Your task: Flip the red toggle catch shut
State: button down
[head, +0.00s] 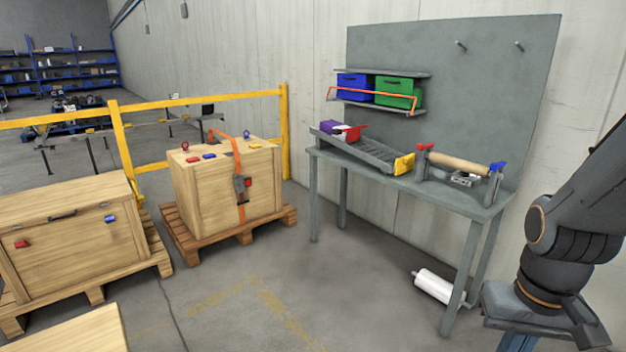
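A small red catch (21,244) is on the front of the wooden chest (70,252) at the far left, near the chest's left end. A blue catch (110,219) is on the same front, to the right of a dark handle (62,215). The chest's lid looks down. The red catch is too small here to tell whether its lever is open or shut. Part of my arm shows at the right edge, far from the chest. My gripper is out of view.
A strapped wooden crate (210,190) stands on a pallet (185,243) beside the chest. A yellow rail (200,98) runs behind both. A grey workbench (400,185) stands at the right, with a white roll (437,287) beneath. Open floor lies in the middle.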

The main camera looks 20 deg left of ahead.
aim_at(22, 244)
jog(key=i, duration=1.6)
jog(key=u, duration=1.9)
jog(key=i, duration=2.3)
jog(key=u, duration=1.4)
